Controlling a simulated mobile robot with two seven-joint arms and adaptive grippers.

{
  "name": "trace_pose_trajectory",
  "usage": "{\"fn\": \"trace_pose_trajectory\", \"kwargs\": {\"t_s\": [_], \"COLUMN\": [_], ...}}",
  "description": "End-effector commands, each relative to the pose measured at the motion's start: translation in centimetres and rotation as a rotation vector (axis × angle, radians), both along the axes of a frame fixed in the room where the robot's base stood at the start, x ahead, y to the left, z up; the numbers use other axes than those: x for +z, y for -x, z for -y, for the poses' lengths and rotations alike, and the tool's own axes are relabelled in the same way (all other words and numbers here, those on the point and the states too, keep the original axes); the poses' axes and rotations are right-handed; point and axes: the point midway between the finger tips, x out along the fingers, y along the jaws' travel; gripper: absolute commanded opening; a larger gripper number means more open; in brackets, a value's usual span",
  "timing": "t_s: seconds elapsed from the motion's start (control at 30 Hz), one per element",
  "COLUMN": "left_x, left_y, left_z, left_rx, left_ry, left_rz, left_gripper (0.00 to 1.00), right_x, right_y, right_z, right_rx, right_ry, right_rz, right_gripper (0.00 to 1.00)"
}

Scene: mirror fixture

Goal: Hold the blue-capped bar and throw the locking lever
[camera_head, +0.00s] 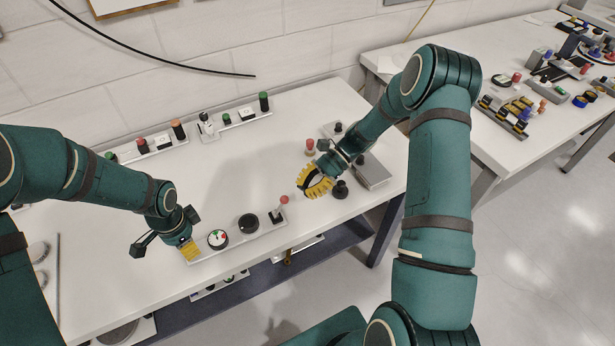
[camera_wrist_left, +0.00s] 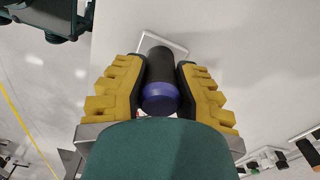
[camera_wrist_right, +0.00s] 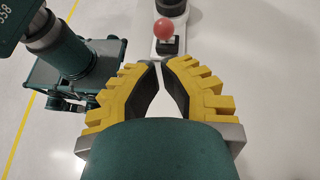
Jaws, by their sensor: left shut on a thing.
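My left gripper (camera_head: 189,250) is at the left end of a pale strip-shaped fixture (camera_head: 262,231). In the left wrist view, its yellow fingers (camera_wrist_left: 160,85) are shut on a dark bar with a blue cap (camera_wrist_left: 160,98). The bar is hidden in the head view. The locking lever (camera_head: 283,200), with a red ball, stands at the fixture's right end. My right gripper (camera_head: 316,181) is to the right of the lever and apart from it. In the right wrist view, the red ball (camera_wrist_right: 163,28) is beyond its fingertips, which are close together with a narrow empty gap.
A round gauge (camera_head: 217,239) and a black knob (camera_head: 248,223) sit on the fixture between gripper and lever. A grey block (camera_head: 370,171) and a dark knob (camera_head: 340,190) are near my right gripper. Switch strips (camera_head: 155,145) stand along the wall. The table middle is clear.

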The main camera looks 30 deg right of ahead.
Motion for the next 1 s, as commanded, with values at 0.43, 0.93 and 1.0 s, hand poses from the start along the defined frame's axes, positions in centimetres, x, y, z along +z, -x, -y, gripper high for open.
{"fn": "trace_pose_trajectory", "kwargs": {"t_s": [0.43,0.93,1.0], "left_x": [-0.1,-0.1,-0.1], "left_y": [0.0,0.0,0.0], "left_z": [0.0,0.0,0.0], "left_rx": [0.000,0.000,0.000], "left_ry": [-0.001,-0.001,-0.001], "left_rz": [-0.001,-0.001,-0.001], "left_gripper": [0.00,0.00,0.00], "right_x": [-1.4,-1.1,-1.1], "right_y": [0.4,0.4,0.4], "right_z": [-2.9,-3.1,-3.1], "right_rx": [0.000,0.002,0.002], "right_ry": [0.000,0.044,0.055], "right_rz": [0.001,0.000,-0.002], "right_gripper": [0.00,0.00,0.00]}}
